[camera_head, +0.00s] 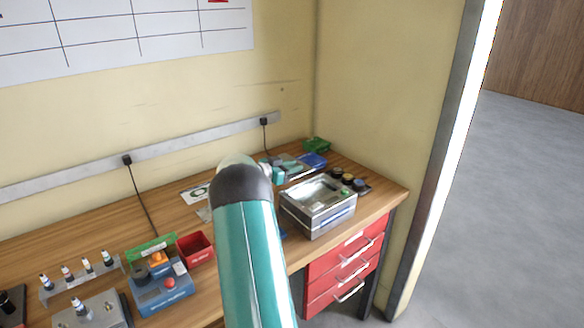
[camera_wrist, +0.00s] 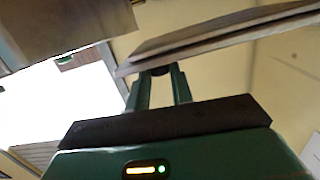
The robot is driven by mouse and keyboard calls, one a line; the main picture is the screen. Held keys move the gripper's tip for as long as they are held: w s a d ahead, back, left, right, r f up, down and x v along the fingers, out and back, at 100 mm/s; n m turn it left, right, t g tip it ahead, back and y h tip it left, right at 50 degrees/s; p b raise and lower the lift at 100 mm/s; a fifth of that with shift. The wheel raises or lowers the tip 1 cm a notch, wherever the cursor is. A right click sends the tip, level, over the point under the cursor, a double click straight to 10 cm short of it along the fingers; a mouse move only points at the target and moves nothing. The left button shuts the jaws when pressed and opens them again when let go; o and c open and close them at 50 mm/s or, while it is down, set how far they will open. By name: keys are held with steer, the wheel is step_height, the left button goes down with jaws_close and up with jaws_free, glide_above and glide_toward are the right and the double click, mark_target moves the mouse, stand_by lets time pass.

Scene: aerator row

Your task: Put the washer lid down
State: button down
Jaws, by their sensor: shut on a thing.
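The washer (camera_head: 318,208), a metal box, stands near the right end of the bench, with its basin open at the top. My gripper (camera_head: 284,172) is just behind the washer in the head view, partly hidden by my arm. In the wrist view my gripper (camera_wrist: 160,72) is shut on the washer lid (camera_wrist: 215,36), a flat grey metal plate held tilted across the picture. A metal surface (camera_wrist: 60,30) at the upper left of that view looks like the washer. The lid is hard to make out in the head view, so I cannot tell whether it touches anything.
Dark round knobs or caps (camera_head: 347,179) sit right of the washer. A blue item (camera_head: 313,160) and a green box (camera_head: 317,144) lie behind. A red bin (camera_head: 195,248), a blue device (camera_head: 162,288) and a bottle rack (camera_head: 80,278) stand at left. Red drawers (camera_head: 346,265) are below.

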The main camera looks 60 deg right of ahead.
steer(key=shift+f, duration=0.35)
steer(key=shift+f, duration=0.2)
steer(key=c, duration=1.2)
jaws_free()
steer(key=shift+c, duration=0.2)
steer(key=shift+r, duration=0.3)
steer(key=v, duration=1.2)
steer(key=shift+r, duration=0.25)
steer(key=shift+a, duration=0.1)
